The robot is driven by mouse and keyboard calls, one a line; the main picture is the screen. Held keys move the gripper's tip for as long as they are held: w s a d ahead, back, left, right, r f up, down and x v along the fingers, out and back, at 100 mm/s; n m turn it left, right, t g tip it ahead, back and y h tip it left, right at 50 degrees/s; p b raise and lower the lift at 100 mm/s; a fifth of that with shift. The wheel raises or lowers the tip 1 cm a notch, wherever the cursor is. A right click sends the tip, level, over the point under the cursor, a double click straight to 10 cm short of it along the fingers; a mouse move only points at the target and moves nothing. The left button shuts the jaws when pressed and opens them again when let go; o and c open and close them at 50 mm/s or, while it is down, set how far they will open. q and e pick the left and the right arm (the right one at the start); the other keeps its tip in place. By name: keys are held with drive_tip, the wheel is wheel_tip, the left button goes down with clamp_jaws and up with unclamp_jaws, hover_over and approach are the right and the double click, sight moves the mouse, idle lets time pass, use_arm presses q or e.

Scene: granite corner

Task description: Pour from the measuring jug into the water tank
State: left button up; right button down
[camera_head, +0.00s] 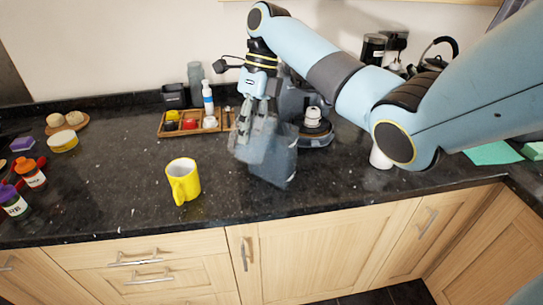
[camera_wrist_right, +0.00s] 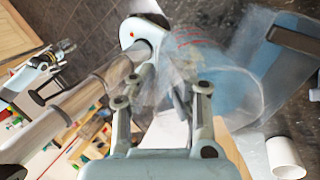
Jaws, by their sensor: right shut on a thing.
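My right gripper (camera_head: 257,108) is shut on the clear measuring jug (camera_head: 248,142), which it holds above the counter. The jug looks tilted; red markings show on it in the right wrist view (camera_wrist_right: 198,40), with bluish colour inside.
A yellow mug (camera_head: 183,181) stands left of the jug near the counter's front. A wooden tray (camera_head: 168,131) with a bottle and small items lies behind. A coffee machine (camera_head: 315,135) stands behind the tank. Counter between mug and left-hand bottles (camera_head: 30,175) is clear.

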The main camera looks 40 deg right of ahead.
idle(0.5)
drive_tip(key=shift+r+y, duration=0.1)
drive_tip(key=shift+y, duration=0.3)
drive_tip(key=shift+r, duration=0.1)
drive_tip(key=shift+r+y, duration=0.1)
drive_tip(key=shift+y, duration=0.3)
drive_tip(key=shift+r, duration=0.1)
idle(0.4)
drive_tip(key=shift+d+r+y, duration=0.1)
drive_tip(key=shift+y, duration=0.3)
drive_tip(key=shift+r+g+y, duration=0.2)
drive_tip(key=shift+g+y, duration=0.1)
drive_tip(key=shift+y, duration=0.1)
idle(0.5)
drive_tip(key=shift+w+d+r, duration=0.1)
drive_tip(key=shift+r+y, duration=0.15)
drive_tip(key=shift+y, duration=0.25)
